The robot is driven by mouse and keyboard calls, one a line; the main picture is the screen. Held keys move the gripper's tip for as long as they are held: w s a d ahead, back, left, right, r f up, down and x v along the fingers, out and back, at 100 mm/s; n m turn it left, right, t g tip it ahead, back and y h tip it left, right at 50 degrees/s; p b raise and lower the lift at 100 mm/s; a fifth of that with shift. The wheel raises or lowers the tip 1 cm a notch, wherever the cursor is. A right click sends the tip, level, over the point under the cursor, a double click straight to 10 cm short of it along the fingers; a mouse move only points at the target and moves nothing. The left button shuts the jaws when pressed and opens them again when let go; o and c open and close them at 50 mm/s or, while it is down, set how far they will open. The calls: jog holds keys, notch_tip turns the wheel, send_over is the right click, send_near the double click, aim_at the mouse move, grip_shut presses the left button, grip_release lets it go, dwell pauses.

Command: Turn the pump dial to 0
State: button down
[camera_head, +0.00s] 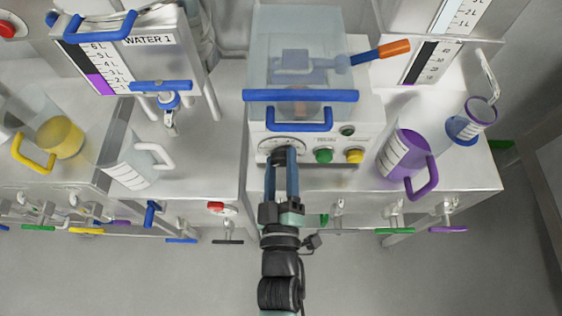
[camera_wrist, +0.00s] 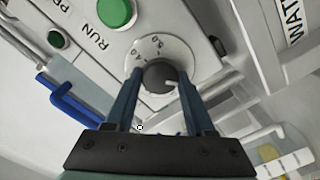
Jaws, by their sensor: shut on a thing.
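The pump dial is a dark round knob on a pale numbered disc, on the front panel of the pump unit. In the wrist view the knob (camera_wrist: 160,76) sits between the two blue fingers of my gripper (camera_wrist: 159,84), which is shut on it. A light pointer mark shows on the lower right of the knob. In the head view the dial disc (camera_head: 275,145) is partly hidden behind my gripper (camera_head: 283,158).
A green button (camera_head: 323,155) and a yellow button (camera_head: 354,156) sit right of the dial. A blue handle (camera_head: 299,119) is just above it. A purple jug (camera_head: 405,157) stands to the right, and a clear jug (camera_head: 133,160) to the left. Several valve handles hang below the bench edge.

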jog(key=shift+c, duration=1.3)
grip_release()
jog(key=s+b, duration=0.1)
jog(key=s, duration=1.2)
